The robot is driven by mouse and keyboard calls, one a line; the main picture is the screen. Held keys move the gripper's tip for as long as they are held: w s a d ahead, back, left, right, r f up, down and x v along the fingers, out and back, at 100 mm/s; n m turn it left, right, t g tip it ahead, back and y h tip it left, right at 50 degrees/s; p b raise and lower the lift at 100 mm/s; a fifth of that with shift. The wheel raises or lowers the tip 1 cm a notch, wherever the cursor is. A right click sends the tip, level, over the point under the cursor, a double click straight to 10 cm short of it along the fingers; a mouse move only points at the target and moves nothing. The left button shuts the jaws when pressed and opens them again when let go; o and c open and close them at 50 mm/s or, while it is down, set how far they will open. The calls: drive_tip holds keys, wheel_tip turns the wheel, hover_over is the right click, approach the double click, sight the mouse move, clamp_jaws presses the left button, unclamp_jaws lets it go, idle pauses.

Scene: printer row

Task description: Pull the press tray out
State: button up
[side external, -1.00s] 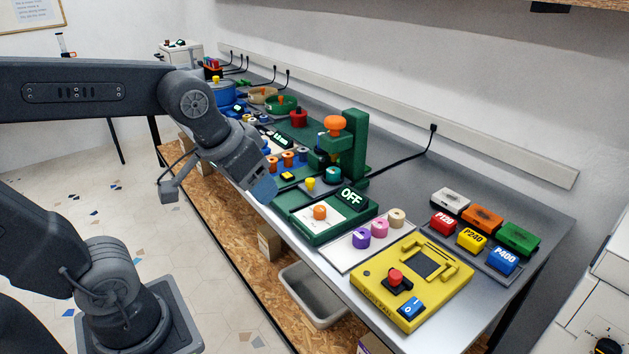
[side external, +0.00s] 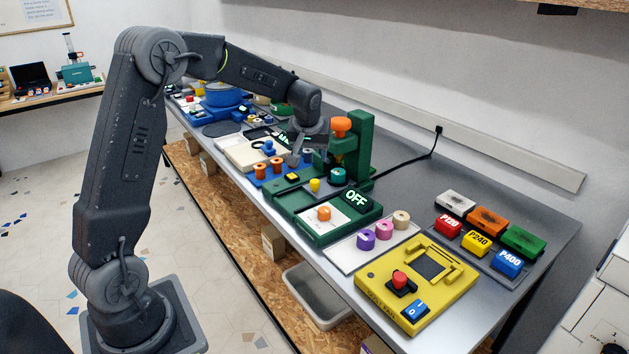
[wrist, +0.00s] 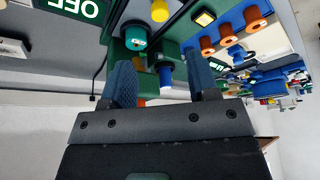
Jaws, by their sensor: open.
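The green press (side external: 356,148) with an orange knob (side external: 340,125) stands on the bench. A teal cylinder (side external: 338,174) is low at its front. A small yellow knob (side external: 314,184) stands in front of it, perhaps the tray's handle; the tray itself is hard to make out. My gripper (side external: 294,160) is just left of the press, above the bench. In the wrist view my gripper (wrist: 160,57) is open, its two blue fingers apart and empty.
A green unit marked OFF (side external: 354,198) sits right of the yellow knob. Blue and orange spools (side external: 268,162) lie left, close to my gripper. A yellow unit (side external: 435,270) and coloured blocks (side external: 480,242) are further right. The front bench edge is near.

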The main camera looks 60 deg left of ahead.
sight(315, 182)
drive_tip(key=x, duration=1.2)
drive_tip(key=shift+f, duration=0.25)
clamp_jaws()
